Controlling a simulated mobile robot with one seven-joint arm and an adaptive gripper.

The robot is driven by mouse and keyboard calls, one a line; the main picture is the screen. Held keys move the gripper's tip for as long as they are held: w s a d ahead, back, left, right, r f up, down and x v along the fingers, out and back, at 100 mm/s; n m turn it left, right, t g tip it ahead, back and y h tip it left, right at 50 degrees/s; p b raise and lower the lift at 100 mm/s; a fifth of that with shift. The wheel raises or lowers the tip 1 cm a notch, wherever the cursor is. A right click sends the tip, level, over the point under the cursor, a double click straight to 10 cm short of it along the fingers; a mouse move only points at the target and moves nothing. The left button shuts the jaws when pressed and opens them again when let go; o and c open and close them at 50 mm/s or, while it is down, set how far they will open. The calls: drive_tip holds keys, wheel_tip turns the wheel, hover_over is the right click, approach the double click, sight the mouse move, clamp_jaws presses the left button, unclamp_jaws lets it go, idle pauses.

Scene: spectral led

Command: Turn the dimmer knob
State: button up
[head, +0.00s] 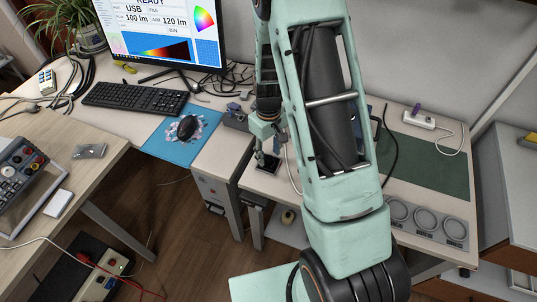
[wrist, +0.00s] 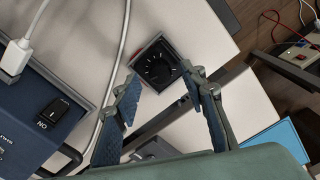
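The dimmer is a small black square box with a round dark knob (wrist: 158,68) and white marks around it. In the wrist view it lies on the light table top, just beyond and roughly between my fingertips. My gripper (wrist: 162,84) is open, with a clear gap between its two blue-padded fingers, and nothing is in it. In the head view my gripper (head: 266,152) hangs close over the dimmer box (head: 264,166) near the table's front edge. My arm and fingers partly cover that spot, so I cannot tell whether they touch the box.
A blue device with a rocker switch (wrist: 56,110) and a white plug (wrist: 16,56) stand at the left in the wrist view. A white cable (wrist: 120,50) runs beside the dimmer.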

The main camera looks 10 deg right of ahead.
drive_tip(key=shift+f, duration=0.75)
drive_tip(key=shift+c, duration=0.4)
clamp_jaws()
drive_tip(key=shift+m+b, duration=0.55)
drive_tip(key=shift+m, duration=0.45)
drive_tip(key=shift+m+b, duration=0.55)
drive_tip(key=shift+m, duration=1.45)
